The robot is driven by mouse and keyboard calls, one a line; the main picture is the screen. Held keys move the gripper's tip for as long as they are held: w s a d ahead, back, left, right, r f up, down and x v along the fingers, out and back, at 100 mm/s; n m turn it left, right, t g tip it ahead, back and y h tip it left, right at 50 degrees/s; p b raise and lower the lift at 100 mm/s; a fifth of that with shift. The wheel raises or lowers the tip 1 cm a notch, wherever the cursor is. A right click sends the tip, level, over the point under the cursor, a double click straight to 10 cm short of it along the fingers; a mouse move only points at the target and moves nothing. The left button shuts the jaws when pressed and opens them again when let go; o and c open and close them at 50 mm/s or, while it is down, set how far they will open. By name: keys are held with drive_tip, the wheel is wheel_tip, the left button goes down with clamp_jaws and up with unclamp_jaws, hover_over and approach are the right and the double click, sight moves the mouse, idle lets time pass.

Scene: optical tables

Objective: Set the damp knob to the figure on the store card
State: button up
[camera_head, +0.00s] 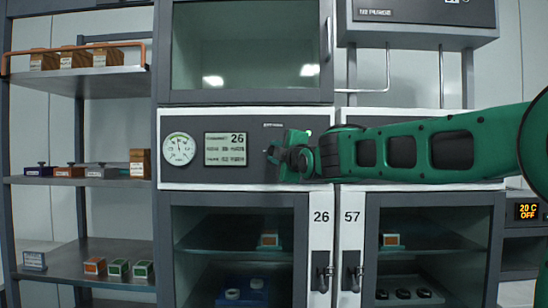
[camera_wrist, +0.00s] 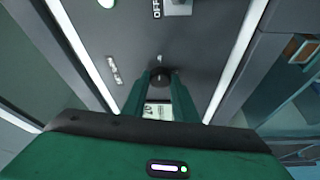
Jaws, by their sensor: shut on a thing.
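My gripper (camera_head: 292,160) is at the front panel (camera_head: 350,180) of the middle cabinet, right of a pale display (camera_head: 226,149). In the wrist view its two green fingers (camera_wrist: 160,90) are closed on a small round black knob (camera_wrist: 160,77), one on each side. In the head view my gripper hides this knob. The knob's pointer and scale are too small to read. The display carries a large 26 and smaller lines I cannot read for sure; part of it shows between the fingers in the wrist view (camera_wrist: 155,111). I cannot make out a separate store card.
A round dial gauge (camera_head: 179,149) sits left of the display. Glass doors marked 26 (camera_head: 321,216) and 57 (camera_head: 352,216) are shut below the panel. Shelves at the left hold small boxes (camera_head: 118,267) and wooden blocks (camera_head: 75,59). A lit box (camera_head: 527,211) at right reads 20 C OFF.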

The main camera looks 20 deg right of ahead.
drive_tip(key=shift+a+f, duration=0.15)
drive_tip(key=o, duration=1.1)
drive_tip(key=shift+c, duration=0.2)
drive_tip(key=s, duration=1)
drive_tip(key=shift+s+d+f, duration=0.3)
drive_tip(key=shift+d+f, duration=0.1)
drive_tip(key=shift+d, duration=0.05)
